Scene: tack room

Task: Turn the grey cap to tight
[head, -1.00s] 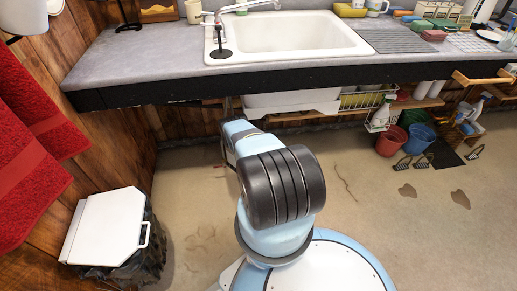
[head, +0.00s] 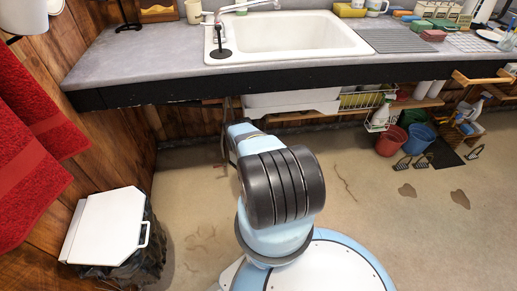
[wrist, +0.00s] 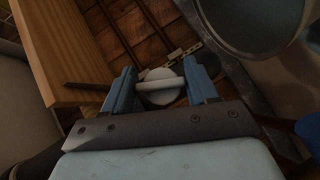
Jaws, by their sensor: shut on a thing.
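The grey cap (wrist: 160,92) is round and pale, with a raised bar across its face. It shows in the middle of the wrist view. My gripper (wrist: 160,70) has one blue finger on each side of the cap, and it is shut on it at the ends of the bar. The bar lies nearly level across the wrist picture, slightly tilted. No marking for tight can be made out. In the head view my arm reaches under the counter, and the gripper and cap are hidden there.
A wooden board (wrist: 58,50) is close on the left in the wrist view, and a large grey round shape (wrist: 255,25) is at upper right. The counter (head: 150,62) with a white sink (head: 290,38) overhangs the arm. A white-lidded bin (head: 105,225) stands at left.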

